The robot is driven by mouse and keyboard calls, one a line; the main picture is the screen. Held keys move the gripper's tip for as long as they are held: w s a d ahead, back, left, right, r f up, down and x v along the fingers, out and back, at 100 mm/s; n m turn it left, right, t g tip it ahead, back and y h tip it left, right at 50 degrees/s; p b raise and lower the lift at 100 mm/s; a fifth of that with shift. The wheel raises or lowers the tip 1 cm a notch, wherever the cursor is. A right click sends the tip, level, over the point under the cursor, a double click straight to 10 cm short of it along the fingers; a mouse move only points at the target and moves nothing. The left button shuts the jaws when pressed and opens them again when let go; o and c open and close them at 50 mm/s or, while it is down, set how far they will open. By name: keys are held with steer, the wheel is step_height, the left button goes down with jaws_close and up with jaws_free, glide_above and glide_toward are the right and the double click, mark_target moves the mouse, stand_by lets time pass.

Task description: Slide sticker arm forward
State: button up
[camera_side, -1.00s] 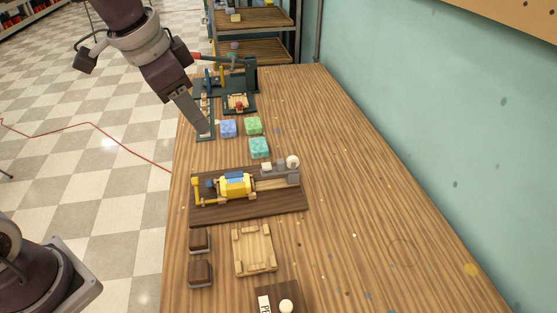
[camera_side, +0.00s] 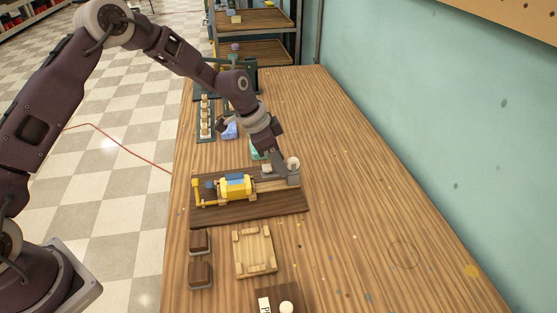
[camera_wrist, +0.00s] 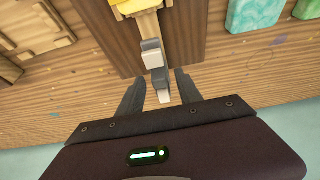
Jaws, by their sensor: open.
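The sticker machine (camera_side: 236,186) sits on a dark wooden board (camera_side: 250,213), with a yellow drum, a blue top and a wooden rail. At the rail's right end is a grey sliding piece (camera_side: 293,178) with a pale block and a round white knob (camera_side: 292,162). My gripper (camera_side: 275,160) is low over that end, partly hiding it. In the wrist view my gripper (camera_wrist: 159,88) is open, its fingers apart. The grey piece (camera_wrist: 161,80) and its white block (camera_wrist: 152,60) show in line with the gap between them. I cannot tell whether the fingers touch it.
A teal soap block (camera_wrist: 254,14) and a blue one (camera_side: 229,131) lie beyond the machine, partly hidden by my arm. The table's right side is clear.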

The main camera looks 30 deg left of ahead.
steer(key=shift+c, duration=0.4)
jaws_close()
stand_by(0.9)
